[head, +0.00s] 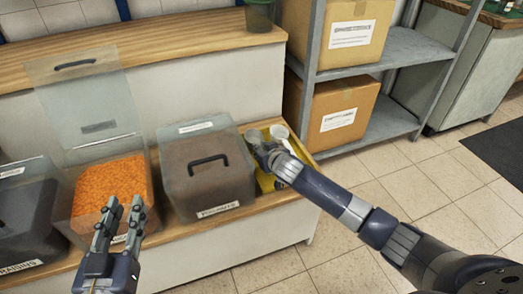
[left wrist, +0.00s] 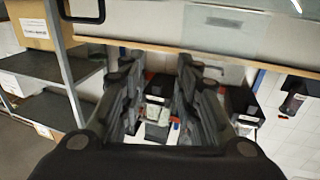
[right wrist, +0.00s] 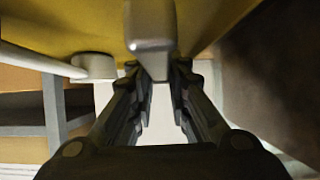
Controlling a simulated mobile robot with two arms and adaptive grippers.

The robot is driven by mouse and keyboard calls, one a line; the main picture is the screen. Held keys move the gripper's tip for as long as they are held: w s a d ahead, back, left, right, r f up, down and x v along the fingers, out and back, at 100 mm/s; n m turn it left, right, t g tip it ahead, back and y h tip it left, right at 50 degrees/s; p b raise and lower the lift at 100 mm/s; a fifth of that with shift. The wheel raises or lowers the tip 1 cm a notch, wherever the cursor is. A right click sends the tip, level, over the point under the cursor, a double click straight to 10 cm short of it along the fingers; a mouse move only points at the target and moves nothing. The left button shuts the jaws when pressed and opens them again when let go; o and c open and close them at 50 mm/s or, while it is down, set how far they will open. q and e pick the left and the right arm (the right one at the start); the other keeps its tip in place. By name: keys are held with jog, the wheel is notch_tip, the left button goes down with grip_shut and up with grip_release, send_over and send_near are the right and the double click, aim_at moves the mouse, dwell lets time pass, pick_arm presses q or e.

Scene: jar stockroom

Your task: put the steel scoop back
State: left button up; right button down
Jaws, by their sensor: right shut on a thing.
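The steel scoop shows in the right wrist view as a smooth grey metal handle (right wrist: 150,28) between the fingertips of my right gripper (right wrist: 160,75). In the head view my right gripper (head: 264,152) is at the yellow tray (head: 264,183) on the counter's right end. A greyish scoop bowl (head: 253,136) shows just beyond the fingers. I cannot tell whether the scoop rests on the tray. A white scoop (head: 279,131) lies beside it in the tray and shows at left in the right wrist view (right wrist: 95,66). My left gripper (head: 124,205) is open and empty, in front of the orange-filled bin.
The orange-filled bin (head: 108,190) has its clear lid (head: 88,100) raised. A closed brown-filled bin (head: 207,175) stands just left of the tray. A dark raisins bin (head: 25,215) is far left. Shelves with cardboard boxes (head: 335,112) stand behind, right of the counter.

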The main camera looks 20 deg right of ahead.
pick_arm(q)
jog(key=shift+r, duration=0.1)
jog(key=shift+r, duration=0.3)
pick_arm(e)
jog(key=shift+f, duration=0.15)
pick_arm(q)
jog(key=shift+r, duration=0.1)
jog(key=shift+r+t+h, duration=0.25)
jog(key=shift+t+h, duration=0.05)
jog(key=shift+t, duration=0.1)
pick_arm(e)
jog(key=shift+f, duration=0.1)
pick_arm(q)
jog(key=shift+d+r+t, duration=0.15)
jog(key=shift+r+t, duration=0.15)
jog(key=shift+r, duration=0.1)
pick_arm(e)
jog(key=shift+f, duration=0.2)
pick_arm(q)
jog(key=shift+r, duration=0.1)
pick_arm(e)
jog(key=c, duration=1.4)
grip_release()
jog(key=shift+c, duration=0.2)
jog(key=v, duration=1.2)
